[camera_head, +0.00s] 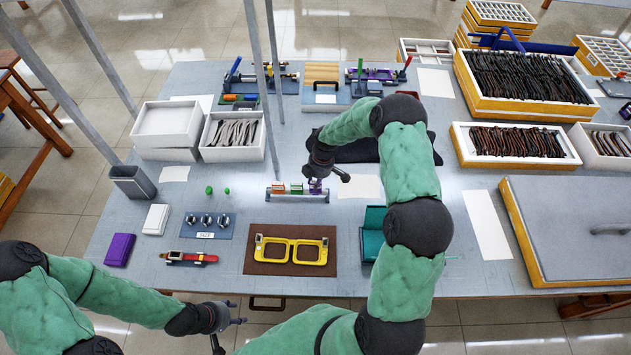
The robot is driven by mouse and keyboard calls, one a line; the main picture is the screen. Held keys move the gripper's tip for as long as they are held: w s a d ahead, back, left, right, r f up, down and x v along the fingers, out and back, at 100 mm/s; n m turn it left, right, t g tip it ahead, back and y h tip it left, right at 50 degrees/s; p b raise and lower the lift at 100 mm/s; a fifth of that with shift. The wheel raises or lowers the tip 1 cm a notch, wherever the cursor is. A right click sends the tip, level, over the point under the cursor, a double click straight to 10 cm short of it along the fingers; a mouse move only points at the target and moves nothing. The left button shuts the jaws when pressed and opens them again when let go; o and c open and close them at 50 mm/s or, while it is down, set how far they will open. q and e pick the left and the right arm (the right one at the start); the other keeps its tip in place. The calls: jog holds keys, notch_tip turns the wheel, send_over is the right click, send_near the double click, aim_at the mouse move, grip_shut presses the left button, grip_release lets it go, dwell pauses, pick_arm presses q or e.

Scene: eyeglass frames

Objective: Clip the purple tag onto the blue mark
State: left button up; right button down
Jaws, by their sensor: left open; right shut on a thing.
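The purple tag (315,187) is at the right end of a small grey rack (298,198), beside a green tag (296,188) and an orange tag (278,188). My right gripper (316,179) reaches down over the rack and is shut on the purple tag. I cannot tell whether the tag is clear of the rack. A yellow eyeglass frame (291,262) lies flat on a brown mat (255,231) nearer to me. I cannot make out the blue mark at this size. My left gripper (235,323) is open and empty, off the table's front edge.
A teal case (373,246) stands right of the mat, close to my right arm. A red tool (190,257), a plate with metal cups (207,233) and a purple box (119,249) lie left. Bare table separates rack and mat.

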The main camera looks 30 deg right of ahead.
jog(key=shift+f+b, duration=0.45)
jog(key=shift+f, duration=0.2)
jog(key=c, duration=1)
grip_release()
jog(key=shift+o, duration=0.2)
jog(key=shift+r, duration=0.1)
jog(key=shift+s+d+r+p, duration=0.15)
jog(key=shift+r+p, duration=0.55)
jog(key=shift+r, duration=0.45)
jog(key=shift+s+d+r+p, duration=0.15)
jog(key=shift+r+p, duration=0.55)
jog(key=shift+r, duration=0.4)
jog(key=shift+d+r+p, duration=0.15)
jog(key=shift+r+p, duration=0.55)
jog(key=shift+r, duration=0.45)
